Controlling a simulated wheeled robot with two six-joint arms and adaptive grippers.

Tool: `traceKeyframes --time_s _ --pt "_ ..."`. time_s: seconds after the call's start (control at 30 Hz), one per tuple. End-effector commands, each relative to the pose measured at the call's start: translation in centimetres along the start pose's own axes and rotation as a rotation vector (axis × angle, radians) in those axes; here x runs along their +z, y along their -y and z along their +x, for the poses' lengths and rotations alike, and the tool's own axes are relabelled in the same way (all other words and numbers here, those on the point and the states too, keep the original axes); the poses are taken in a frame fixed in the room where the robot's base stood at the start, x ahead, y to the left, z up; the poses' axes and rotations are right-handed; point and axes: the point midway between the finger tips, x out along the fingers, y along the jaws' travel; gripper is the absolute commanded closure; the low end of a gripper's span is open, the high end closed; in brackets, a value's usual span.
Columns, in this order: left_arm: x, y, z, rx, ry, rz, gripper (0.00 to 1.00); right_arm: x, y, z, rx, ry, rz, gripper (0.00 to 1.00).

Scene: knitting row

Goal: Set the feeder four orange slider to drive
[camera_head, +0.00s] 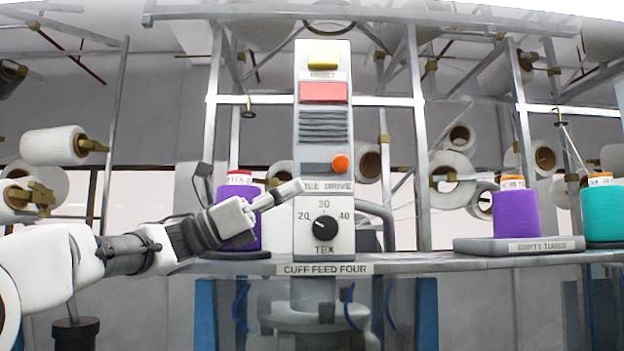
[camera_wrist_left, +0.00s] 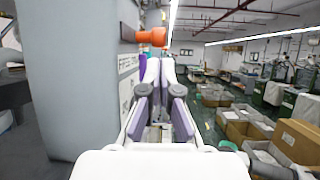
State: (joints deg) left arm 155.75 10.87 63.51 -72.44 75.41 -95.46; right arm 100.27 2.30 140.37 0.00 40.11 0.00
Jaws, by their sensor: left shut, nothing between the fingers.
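The feeder four panel (camera_head: 308,145) stands upright in the head view, with a "CUFF FEED FOUR" label (camera_head: 324,269) at its foot. The orange slider knob (camera_head: 341,163) sits at the right end of its dark slot (camera_head: 317,168), above the word "DRIVE" (camera_head: 338,187). My left gripper (camera_head: 298,187) is shut and empty, its tips at the panel's left edge, below and left of the knob, covering the start of the lettering. In the left wrist view the knob (camera_wrist_left: 152,37) shows just above the shut fingertips (camera_wrist_left: 158,66), apart from them. My right gripper is not in view.
A yellow button (camera_head: 323,52), a red block (camera_head: 323,92) and a black dial (camera_head: 325,228) share the panel. A purple cone (camera_head: 238,205) stands behind my left gripper. Another purple cone (camera_head: 516,214) and a teal cone (camera_head: 604,212) stand at right.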

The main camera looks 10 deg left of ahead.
Motion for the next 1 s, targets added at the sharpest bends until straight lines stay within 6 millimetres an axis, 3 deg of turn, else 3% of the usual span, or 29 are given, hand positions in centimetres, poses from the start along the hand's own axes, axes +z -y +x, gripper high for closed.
traceKeyframes --time_s 0.1,0.3,1.0 --pt "0.1 0.0 -2.8 0.001 0.004 -0.002 1.0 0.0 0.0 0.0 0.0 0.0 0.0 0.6" --pt "0.1 0.0 -5.5 0.0 0.002 -0.001 1.0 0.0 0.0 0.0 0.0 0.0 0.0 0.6" --pt "0.1 0.0 -5.8 -0.001 0.001 0.001 1.0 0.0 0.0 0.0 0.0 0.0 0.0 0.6"
